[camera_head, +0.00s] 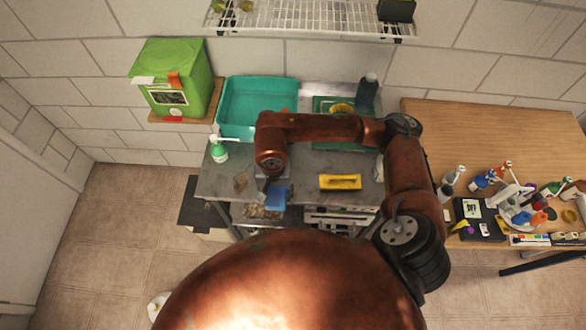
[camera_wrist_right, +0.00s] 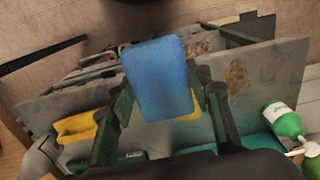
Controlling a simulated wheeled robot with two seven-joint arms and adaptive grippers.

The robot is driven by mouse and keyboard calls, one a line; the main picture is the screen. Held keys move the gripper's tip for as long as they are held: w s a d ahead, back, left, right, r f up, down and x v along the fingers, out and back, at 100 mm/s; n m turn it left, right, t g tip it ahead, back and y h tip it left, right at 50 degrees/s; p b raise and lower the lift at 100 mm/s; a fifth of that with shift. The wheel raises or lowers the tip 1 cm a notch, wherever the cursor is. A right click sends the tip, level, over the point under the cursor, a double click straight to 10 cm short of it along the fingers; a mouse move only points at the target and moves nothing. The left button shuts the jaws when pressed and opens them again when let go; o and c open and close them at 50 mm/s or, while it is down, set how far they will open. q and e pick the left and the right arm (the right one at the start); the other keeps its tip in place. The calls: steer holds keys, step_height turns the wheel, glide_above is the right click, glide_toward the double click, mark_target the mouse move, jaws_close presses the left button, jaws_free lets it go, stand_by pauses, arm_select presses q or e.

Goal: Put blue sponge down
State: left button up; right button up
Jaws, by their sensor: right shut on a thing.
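The blue sponge (camera_head: 275,199) is at the front edge of the grey counter (camera_head: 318,170) in the head view. My right gripper (camera_head: 267,186) is above and beside it, partly hidden by its own wrist. In the right wrist view the blue sponge (camera_wrist_right: 158,78) sits between the two fingers of my right gripper (camera_wrist_right: 160,95), which is shut on it. The grey counter shows behind the sponge; whether the sponge touches it I cannot tell. My left gripper is not in view.
A yellow block-like item (camera_head: 340,181) lies on the counter to the right. A green-and-white spray bottle (camera_head: 218,150) stands at the left. A teal basin (camera_head: 257,104) is behind. A brownish stain (camera_head: 241,183) marks the counter. A wooden table (camera_head: 480,135) with several bottles is at right.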

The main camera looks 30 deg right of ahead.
steer(key=shift+w+d+r, duration=0.15)
steer(key=shift+w+r, duration=0.05)
steer(key=shift+r, duration=0.1)
steer(key=d, duration=0.1)
steer(key=w+d+f+p, duration=0.1)
steer(key=shift+d, duration=0.3)
steer(key=w+d+f+p, duration=0.2)
steer(key=w+d+f, duration=0.1)
steer(key=d, duration=0.2)
glide_above(300, 183)
steer(key=a, duration=0.1)
step_height(300, 183, down, 4)
steer(key=shift+s+f, duration=0.15)
steer(key=shift+f, duration=0.1)
steer(key=shift+d+f, duration=0.1)
steer(key=shift+f, duration=0.1)
steer(key=f, duration=0.1)
steer(key=f+p, duration=0.2)
steer(key=shift+w+d+f, duration=0.2)
steer(key=shift+d+f, duration=0.15)
steer(key=shift+f, duration=0.15)
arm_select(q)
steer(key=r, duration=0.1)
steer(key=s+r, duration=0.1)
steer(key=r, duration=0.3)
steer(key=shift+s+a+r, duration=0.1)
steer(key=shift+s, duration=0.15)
